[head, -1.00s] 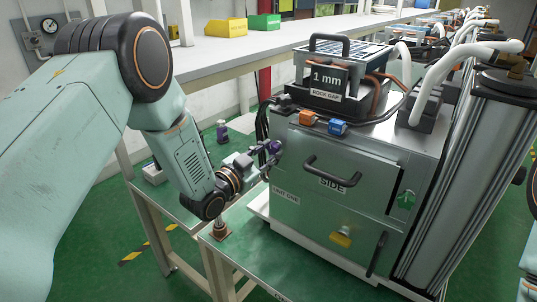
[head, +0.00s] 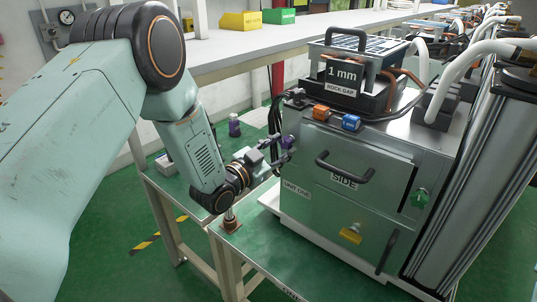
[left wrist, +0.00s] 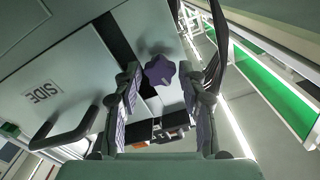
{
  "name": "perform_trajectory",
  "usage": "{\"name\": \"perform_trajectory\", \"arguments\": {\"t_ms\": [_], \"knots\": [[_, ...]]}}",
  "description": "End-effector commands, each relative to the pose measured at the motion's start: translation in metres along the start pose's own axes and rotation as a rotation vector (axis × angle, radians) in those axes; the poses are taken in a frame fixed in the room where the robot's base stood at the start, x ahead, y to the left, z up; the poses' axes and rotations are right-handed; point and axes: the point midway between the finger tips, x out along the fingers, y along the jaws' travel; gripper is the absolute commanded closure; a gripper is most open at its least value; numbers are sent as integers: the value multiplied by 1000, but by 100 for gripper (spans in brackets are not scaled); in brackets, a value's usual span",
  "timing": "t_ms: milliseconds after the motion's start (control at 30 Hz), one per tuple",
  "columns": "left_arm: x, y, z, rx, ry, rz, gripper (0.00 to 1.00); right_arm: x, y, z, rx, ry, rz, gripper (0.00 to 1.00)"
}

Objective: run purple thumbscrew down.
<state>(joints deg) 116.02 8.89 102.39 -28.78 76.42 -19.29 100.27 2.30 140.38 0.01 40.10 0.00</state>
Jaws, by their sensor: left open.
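The purple thumbscrew (left wrist: 160,71) is a lobed knob on the face of the grey machine (left wrist: 60,90), and it shows clearly in the left wrist view. In the head view the thumbscrew (head: 288,141) is small and partly hidden by my fingers at the machine's left edge. My left gripper (head: 279,155) is open in front of it. In the left wrist view the two fingers of my left gripper (left wrist: 159,78) stand apart, one on each side of the knob, with gaps visible. My right gripper is out of view.
A dark handle (head: 345,168) juts from the machine's front beside the SIDE label. Black cables (head: 274,115) hang close behind the gripper. A small purple-topped item (head: 234,125) stands on the green bench. A brown-based post (head: 230,222) stands below my wrist.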

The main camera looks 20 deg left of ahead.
Motion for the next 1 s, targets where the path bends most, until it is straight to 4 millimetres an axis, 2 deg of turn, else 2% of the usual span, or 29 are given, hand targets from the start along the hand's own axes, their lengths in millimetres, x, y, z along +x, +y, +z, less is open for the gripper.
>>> {"name": "perform_trajectory", "arguments": {"t_ms": [500, 700, 1000], "knots": [[-94, -1, 0, -5, -1, -5, 59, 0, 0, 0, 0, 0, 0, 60], [-111, 0, -1, -1, 0, -2, 59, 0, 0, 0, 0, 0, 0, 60], [-115, 0, -1, 1, 2, 0, 59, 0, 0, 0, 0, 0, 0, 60]]}}
